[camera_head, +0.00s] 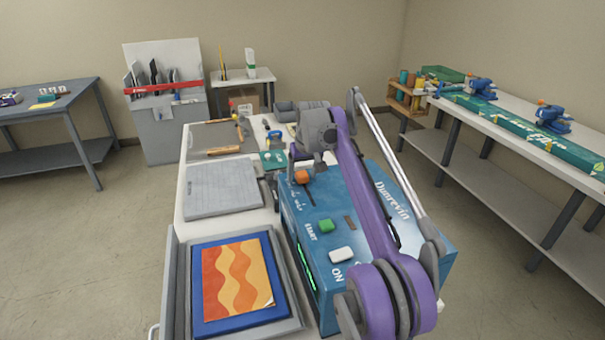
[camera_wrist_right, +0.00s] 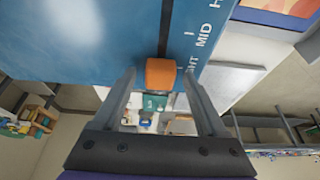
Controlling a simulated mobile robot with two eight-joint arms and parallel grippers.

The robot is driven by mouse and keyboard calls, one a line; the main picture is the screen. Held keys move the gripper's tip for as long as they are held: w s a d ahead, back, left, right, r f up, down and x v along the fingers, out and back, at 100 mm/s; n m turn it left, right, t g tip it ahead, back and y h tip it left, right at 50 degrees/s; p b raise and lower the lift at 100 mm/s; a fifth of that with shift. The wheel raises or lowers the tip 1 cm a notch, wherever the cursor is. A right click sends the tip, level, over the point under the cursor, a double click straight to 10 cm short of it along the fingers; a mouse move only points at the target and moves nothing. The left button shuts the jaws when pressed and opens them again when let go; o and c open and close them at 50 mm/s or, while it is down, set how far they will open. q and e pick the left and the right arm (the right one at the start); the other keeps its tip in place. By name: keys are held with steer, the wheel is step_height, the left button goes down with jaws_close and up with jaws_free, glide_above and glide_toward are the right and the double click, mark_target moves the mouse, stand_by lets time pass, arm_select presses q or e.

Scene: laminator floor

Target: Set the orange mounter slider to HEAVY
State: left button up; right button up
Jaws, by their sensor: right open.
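The orange slider knob (camera_head: 302,176) sits at the far end of a dark slot on top of the blue mounter (camera_head: 325,200). In the right wrist view the orange knob (camera_wrist_right: 162,73) is beside a label ending in "HT"; MID and an H are printed further along the slot. My right gripper (camera_head: 304,164) is at the knob. In the wrist view my right gripper (camera_wrist_right: 160,78) is open, with one finger on each side of the knob; I cannot tell whether they touch it. My left gripper is out of view.
The mounter also carries a green START button (camera_head: 326,226) and a white ON switch (camera_head: 342,254). A tray (camera_head: 171,290) with a blue-framed wavy picture (camera_head: 238,276) lies at its left. A grey ruled board (camera_head: 222,187) lies behind that. A long bench (camera_head: 500,130) stands at right.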

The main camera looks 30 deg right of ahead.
steer(key=shift+c, duration=0.2)
jaws_close()
stand_by(1.2)
